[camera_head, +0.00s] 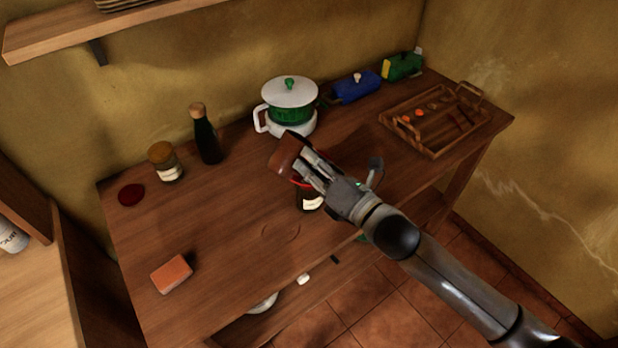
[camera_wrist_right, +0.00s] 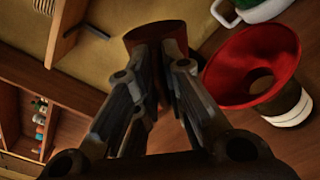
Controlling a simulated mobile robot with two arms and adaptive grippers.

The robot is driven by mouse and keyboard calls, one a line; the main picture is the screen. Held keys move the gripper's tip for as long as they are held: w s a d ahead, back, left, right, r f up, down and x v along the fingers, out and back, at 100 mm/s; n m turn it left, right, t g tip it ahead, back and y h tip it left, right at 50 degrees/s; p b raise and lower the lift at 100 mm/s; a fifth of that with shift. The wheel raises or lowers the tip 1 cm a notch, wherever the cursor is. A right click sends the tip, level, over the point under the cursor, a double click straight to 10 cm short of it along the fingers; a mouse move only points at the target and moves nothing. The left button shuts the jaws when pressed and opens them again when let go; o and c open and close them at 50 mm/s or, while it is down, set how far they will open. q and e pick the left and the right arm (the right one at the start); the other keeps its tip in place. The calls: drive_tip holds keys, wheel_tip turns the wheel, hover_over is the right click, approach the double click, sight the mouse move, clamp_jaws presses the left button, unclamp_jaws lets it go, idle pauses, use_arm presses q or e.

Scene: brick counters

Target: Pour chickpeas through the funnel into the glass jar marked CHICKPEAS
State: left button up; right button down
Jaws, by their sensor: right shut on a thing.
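My right gripper (camera_head: 314,170) is shut on a brown container (camera_head: 288,153) and holds it above the counter. In the wrist view the brown container (camera_wrist_right: 156,36) sits between the fingers (camera_wrist_right: 166,75); its inside is hidden, and I see no chickpeas. A red funnel (camera_wrist_right: 252,62) shows in the wrist view, right of the container and apart from it. It stands on a jar with a white label (camera_wrist_right: 292,108). In the head view this jar (camera_head: 312,203) is mostly hidden under my gripper, with only a red bit of the funnel showing. The label is not readable. My left gripper is not in view.
A white and green pot (camera_head: 289,104) stands behind. A dark bottle (camera_head: 206,138), a cork-topped jar (camera_head: 164,162) and a dark red disc (camera_head: 131,194) stand at left. An orange block (camera_head: 171,274) lies in front. A wooden tray (camera_head: 436,151) is at right. The counter's front middle is clear.

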drive_tip(key=shift+w+f+m+b, duration=0.25)
drive_tip(key=shift+f+m+b, duration=0.25)
drive_tip(key=shift+m, duration=0.5)
drive_tip(key=m, duration=0.1)
drive_tip(key=f+m+b, duration=0.1)
drive_tip(key=m, duration=0.2)
drive_tip(key=shift+d+f, duration=0.35)
drive_tip(key=shift+w, duration=0.2)
drive_tip(key=shift+s+r+m, duration=0.1)
drive_tip(key=shift+s+m, duration=0.05)
drive_tip(key=shift+m, duration=0.15)
drive_tip(key=shift+w, duration=0.2)
drive_tip(key=shift+s, duration=0.15)
drive_tip(key=shift+w+d+m, duration=0.1)
drive_tip(key=shift+w+m, duration=0.1)
drive_tip(key=shift+m, duration=0.1)
